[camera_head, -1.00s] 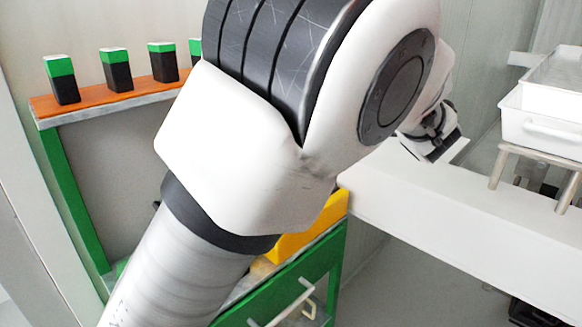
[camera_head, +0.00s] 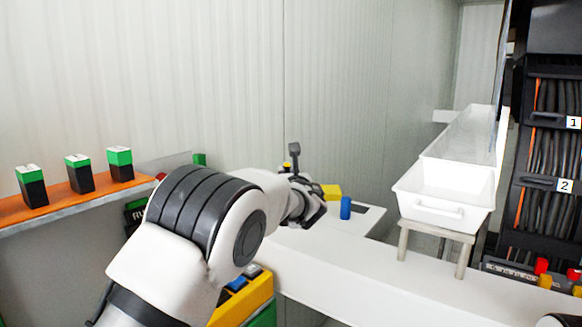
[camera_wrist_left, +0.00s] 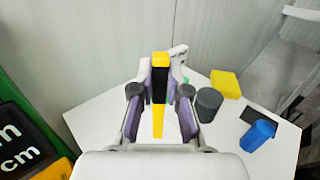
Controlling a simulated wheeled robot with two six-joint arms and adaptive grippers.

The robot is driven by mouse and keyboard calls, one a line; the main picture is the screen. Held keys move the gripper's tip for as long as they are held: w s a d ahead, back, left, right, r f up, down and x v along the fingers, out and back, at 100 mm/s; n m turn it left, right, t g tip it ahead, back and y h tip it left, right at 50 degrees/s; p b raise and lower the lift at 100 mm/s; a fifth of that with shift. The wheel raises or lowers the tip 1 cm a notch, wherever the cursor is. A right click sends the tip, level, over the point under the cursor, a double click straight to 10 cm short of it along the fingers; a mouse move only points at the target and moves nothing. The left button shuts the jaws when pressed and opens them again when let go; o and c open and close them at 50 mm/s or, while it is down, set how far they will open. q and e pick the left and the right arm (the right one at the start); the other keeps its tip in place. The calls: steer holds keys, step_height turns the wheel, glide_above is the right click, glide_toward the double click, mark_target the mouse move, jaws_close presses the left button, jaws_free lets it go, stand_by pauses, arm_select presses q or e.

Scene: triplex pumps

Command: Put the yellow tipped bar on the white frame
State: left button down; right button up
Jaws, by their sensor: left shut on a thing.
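My left gripper (camera_head: 305,195) is over the far end of a white surface in the head view. In the left wrist view its two fingers (camera_wrist_left: 158,90) are shut on a black bar with yellow ends, the yellow tipped bar (camera_wrist_left: 159,84). The bar points away from the wrist, between the fingers. A small pale piece (camera_wrist_left: 179,52) shows just beyond the bar's far end; I cannot tell whether it is the white frame. My right gripper is not in view.
The white surface (camera_head: 350,275) holds a yellow block (camera_head: 332,191), a blue cylinder (camera_head: 346,208) and a dark grey cylinder (camera_wrist_left: 208,104). White trays (camera_head: 440,190) stand at right on a stand. Green-topped black blocks (camera_head: 78,174) stand on an orange shelf (camera_head: 55,200) at left.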

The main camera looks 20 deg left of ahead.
arm_select(q)
steer(key=shift+w+p, duration=0.35)
step_height(320, 180, down, 4)
steer(key=shift+s+r+b, duration=0.1)
steer(key=shift+r+b, duration=0.05)
steer(key=shift+b, duration=0.8)
steer(key=c, duration=1.2)
jaws_free()
steer(key=shift+f, duration=0.2)
steer(key=shift+o, duration=0.2)
steer(key=shift+r, duration=0.1)
